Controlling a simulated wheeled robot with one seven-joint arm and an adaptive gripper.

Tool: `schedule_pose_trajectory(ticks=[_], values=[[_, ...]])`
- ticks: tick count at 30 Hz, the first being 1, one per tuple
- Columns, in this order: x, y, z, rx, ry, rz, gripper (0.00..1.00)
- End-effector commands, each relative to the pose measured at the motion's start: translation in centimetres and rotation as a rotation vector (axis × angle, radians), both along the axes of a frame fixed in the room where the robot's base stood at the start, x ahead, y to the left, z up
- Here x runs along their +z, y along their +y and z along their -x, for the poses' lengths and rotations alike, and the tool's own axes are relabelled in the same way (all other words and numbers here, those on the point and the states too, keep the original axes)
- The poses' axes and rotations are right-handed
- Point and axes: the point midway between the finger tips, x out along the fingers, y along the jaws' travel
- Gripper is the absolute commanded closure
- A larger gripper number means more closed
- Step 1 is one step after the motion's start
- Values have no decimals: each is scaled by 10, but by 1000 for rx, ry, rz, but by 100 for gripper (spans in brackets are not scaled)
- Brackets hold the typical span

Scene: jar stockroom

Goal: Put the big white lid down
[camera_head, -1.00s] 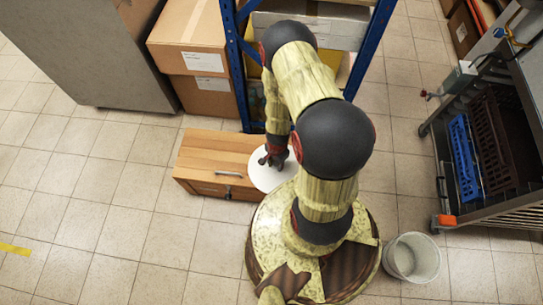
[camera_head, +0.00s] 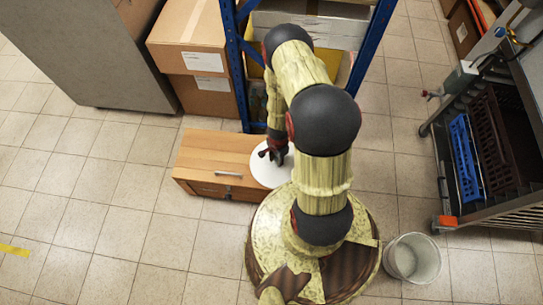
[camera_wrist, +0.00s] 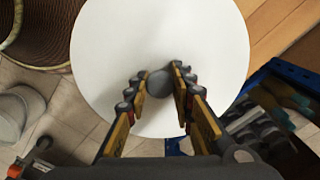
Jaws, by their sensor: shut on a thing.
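The big white lid (camera_wrist: 205,40) is a flat round disc with a grey knob (camera_wrist: 159,84) at its middle. My gripper (camera_wrist: 160,88) is shut on the knob, with one finger on each side of it. In the head view, the lid (camera_head: 268,174) shows beside the right end of the wooden drawer unit (camera_head: 212,152), with my gripper (camera_head: 273,155) over it and my arm hiding part of it. I cannot tell whether the lid touches the wood or hangs above it.
A white bucket (camera_head: 413,258) stands on the floor at the right. A blue-framed rack (camera_head: 236,60) and cardboard boxes (camera_head: 190,62) stand behind the drawer unit. A cart with crates (camera_head: 465,157) is at the far right. Floor at the left is clear.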

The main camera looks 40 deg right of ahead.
Motion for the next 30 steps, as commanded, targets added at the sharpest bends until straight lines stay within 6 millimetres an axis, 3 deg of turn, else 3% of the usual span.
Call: schedule_pose_trajectory(ticks=[5,15,30], values=[[-10,-6,-18,1,1,-1,100],[-48,-17,-48,0,1,-1,100],[-69,-24,-65,0,1,0,100]])
